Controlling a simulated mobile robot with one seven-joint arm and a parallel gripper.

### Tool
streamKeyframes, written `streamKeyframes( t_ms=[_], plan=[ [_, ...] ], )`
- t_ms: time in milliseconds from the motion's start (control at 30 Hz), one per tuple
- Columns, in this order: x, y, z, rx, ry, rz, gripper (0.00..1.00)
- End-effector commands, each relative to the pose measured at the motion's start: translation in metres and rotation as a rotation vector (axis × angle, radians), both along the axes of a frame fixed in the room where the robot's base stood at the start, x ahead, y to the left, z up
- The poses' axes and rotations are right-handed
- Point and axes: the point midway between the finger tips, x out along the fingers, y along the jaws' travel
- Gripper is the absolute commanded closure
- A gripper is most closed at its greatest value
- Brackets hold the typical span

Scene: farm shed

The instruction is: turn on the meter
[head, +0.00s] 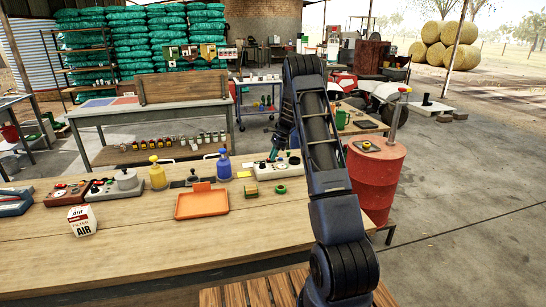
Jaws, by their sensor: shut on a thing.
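A low whitish box with dark knobs and small buttons, seemingly the meter (262,169), lies near the far right of the wooden workbench. My arm reaches over the bench and bends down to it. My gripper (273,156) is small in view, with its tips down at the box's top. It appears shut on a small part there, seemingly a knob, which the fingers mostly hide. I cannot read any display or tell the switch position.
A red drum (375,185) stands to the right. The bench's front is clear.

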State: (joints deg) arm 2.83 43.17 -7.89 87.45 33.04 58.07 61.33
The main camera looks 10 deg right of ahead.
Motion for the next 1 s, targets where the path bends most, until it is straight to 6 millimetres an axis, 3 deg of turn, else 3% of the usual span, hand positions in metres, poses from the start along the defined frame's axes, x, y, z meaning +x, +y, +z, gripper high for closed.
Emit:
streamKeyframes(
  t_ms=[700,1000],
  plan=[
    [0.0,0.011,0.001,-0.338,0.001,0.003,1.0],
    [0.0,0.012,0.002,-0.4,-0.001,0.0,1.0]
  ],
)
